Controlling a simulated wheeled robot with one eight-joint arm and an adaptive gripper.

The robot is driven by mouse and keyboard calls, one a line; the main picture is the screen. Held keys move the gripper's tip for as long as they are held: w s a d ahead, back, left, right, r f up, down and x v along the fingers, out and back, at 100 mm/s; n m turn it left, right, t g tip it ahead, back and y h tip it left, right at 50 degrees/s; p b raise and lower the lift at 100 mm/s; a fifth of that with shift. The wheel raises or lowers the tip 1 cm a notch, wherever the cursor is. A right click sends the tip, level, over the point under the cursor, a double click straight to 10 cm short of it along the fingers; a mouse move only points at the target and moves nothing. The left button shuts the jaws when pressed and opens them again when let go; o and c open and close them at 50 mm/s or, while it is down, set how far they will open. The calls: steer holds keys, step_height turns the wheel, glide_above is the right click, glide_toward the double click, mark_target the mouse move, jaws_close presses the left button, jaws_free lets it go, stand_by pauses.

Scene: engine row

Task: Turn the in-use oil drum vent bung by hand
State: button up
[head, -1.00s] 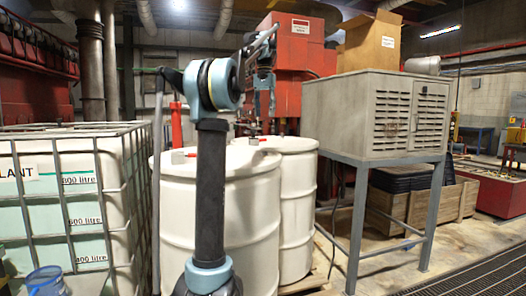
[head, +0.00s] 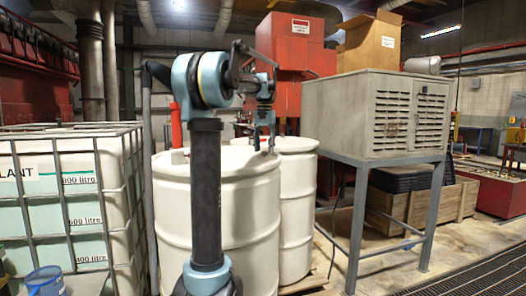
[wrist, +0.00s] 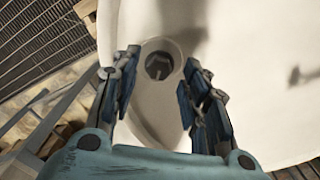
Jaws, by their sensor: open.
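A white oil drum (head: 250,210) stands in front of me, partly behind my arm, with a second white drum (head: 297,215) behind it to the right. In the head view my gripper (head: 264,149) points down at the right edge of the front drum's lid. In the wrist view a dark bung (wrist: 158,66) sits in a round recess near the rim of the pale lid. The open fingers of my gripper (wrist: 162,72) stand either side of it with gaps. I cannot tell their exact height above it.
A caged white tank (head: 60,215) stands at left, with a blue bucket (head: 45,281) in front. A grey louvred cabinet (head: 375,115) on a steel stand is at right. Red machinery (head: 290,50) stands behind the drums. A floor grating (head: 480,275) lies at lower right.

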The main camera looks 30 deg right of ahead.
steer(key=shift+f, duration=0.55)
